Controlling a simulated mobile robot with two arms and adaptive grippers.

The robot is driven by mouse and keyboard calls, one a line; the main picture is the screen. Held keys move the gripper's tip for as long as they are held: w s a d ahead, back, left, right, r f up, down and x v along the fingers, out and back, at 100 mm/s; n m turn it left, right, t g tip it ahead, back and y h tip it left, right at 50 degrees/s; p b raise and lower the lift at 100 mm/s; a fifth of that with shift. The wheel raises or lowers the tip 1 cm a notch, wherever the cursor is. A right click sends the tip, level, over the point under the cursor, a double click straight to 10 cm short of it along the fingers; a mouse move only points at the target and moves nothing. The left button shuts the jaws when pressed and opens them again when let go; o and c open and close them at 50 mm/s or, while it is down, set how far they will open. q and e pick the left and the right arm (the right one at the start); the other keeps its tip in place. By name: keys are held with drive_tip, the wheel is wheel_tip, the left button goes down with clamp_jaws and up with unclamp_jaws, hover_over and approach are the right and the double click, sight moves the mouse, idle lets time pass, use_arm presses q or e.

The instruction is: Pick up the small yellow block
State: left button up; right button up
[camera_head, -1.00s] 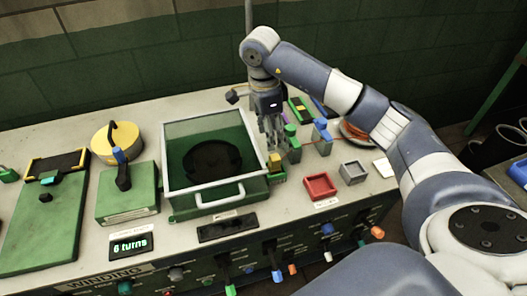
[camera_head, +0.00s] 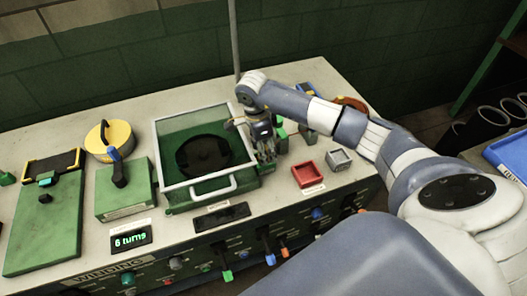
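My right gripper (camera_head: 266,157) points down at the right side of the glass-lidded box, low over the bench. Its fingers are small and dark here, and I cannot tell whether they are open or shut. The small yellow block does not show now; the gripper covers the place where it showed earlier, beside the box's front right corner. My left gripper is not in view.
The green box with its clear lid (camera_head: 157,150) stands left of the gripper. A red tray (camera_head: 308,176) and a grey tray (camera_head: 340,158) sit to its right. Green blocks stand close behind the gripper. A yellow round part (camera_head: 112,139) is farther left.

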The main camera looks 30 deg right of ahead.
drive_tip(key=shift+f, duration=0.1)
drive_tip(key=shift+c, duration=1.1)
drive_tip(key=c, duration=0.9)
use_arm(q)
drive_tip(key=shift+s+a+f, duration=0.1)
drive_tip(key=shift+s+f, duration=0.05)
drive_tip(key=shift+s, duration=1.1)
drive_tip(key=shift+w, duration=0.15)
